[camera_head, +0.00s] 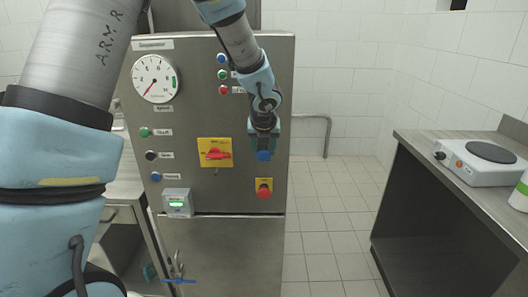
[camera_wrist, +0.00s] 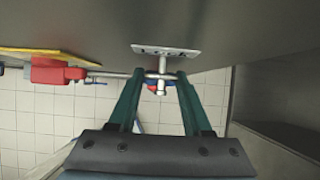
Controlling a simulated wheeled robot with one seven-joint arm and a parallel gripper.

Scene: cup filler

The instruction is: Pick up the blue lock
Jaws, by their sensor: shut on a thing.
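The blue lock (camera_head: 264,155) shows as a small blue block at my fingertips in the head view, in front of the right part of the grey metal cabinet. My gripper (camera_head: 263,146) points down and is shut on it. In the wrist view, my two green fingers (camera_wrist: 160,80) stand on either side of a metal pin below a screwed metal plate (camera_wrist: 165,50). Only a sliver of blue shows behind the pin there; most of the lock is hidden. I cannot tell whether the lock is still attached to the metal fitting.
The cabinet (camera_head: 240,245) carries a round gauge (camera_head: 155,79), a red switch on a yellow plate (camera_head: 214,152) and a red button (camera_head: 264,188) below my gripper. A counter (camera_head: 415,143) with a hot plate (camera_head: 485,160) stands right. Tiled floor lies between.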

